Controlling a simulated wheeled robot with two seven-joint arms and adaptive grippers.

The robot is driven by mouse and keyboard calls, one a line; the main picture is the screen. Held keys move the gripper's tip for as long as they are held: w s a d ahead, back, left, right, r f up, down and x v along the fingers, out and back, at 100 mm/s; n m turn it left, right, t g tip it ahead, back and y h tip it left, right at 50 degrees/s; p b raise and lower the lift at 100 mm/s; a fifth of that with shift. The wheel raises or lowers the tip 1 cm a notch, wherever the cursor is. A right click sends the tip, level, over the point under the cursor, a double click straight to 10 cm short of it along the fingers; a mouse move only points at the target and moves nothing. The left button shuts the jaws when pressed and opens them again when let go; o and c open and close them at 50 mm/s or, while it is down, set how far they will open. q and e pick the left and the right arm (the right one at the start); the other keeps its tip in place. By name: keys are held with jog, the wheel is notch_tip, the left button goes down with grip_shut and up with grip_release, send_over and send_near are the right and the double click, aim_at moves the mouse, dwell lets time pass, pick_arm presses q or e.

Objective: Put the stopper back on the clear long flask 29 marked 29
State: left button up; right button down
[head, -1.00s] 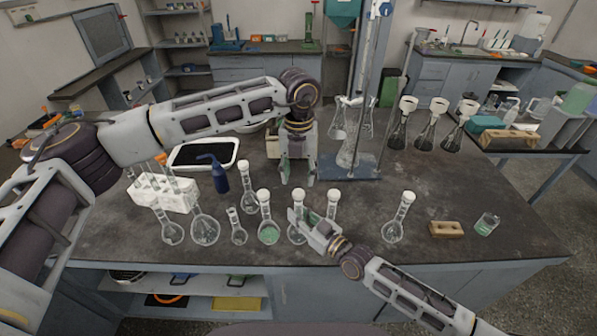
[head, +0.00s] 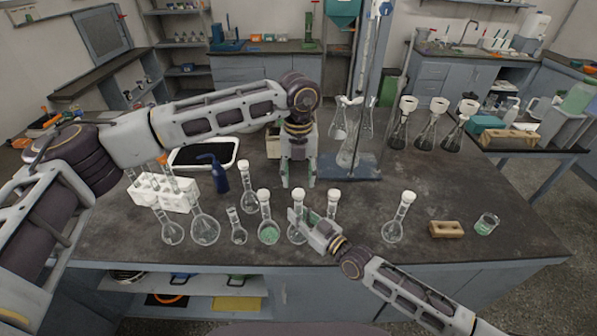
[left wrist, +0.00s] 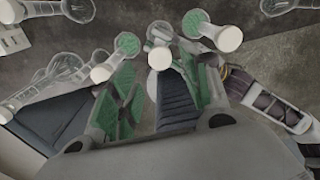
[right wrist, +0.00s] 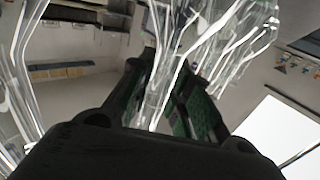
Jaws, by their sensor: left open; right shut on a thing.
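Several clear long-necked flasks stand along the front of the bench, and no number is readable. My right gripper (head: 303,217) is shut around the neck of one clear flask (head: 296,235); the glass neck (right wrist: 154,100) shows between its pads in the right wrist view. A white stopper (head: 298,195) shows at the top of this flask; whether it is fully seated cannot be told. My left gripper (head: 298,180) is open and empty, pointing down just behind and above that flask. In the left wrist view a white top (left wrist: 159,58) appears between its open fingers.
White-topped flasks stand close on both sides, one with green contents (head: 268,235) to the left and one (head: 393,231) farther right. A blue wash bottle (head: 220,178), white rack (head: 147,188) and stand base (head: 350,167) lie behind.

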aim_at(298, 192)
pick_arm(q)
jog(key=shift+f, duration=3.6)
grip_shut()
jog(key=shift+m, duration=2.6)
jog(key=m, duration=1)
jog(key=shift+f+m, duration=0.1)
jog(key=shift+m, duration=0.3)
jog(key=m, duration=0.5)
jog(key=shift+m, duration=0.3)
jog(key=shift+o, duration=0.2)
grip_release()
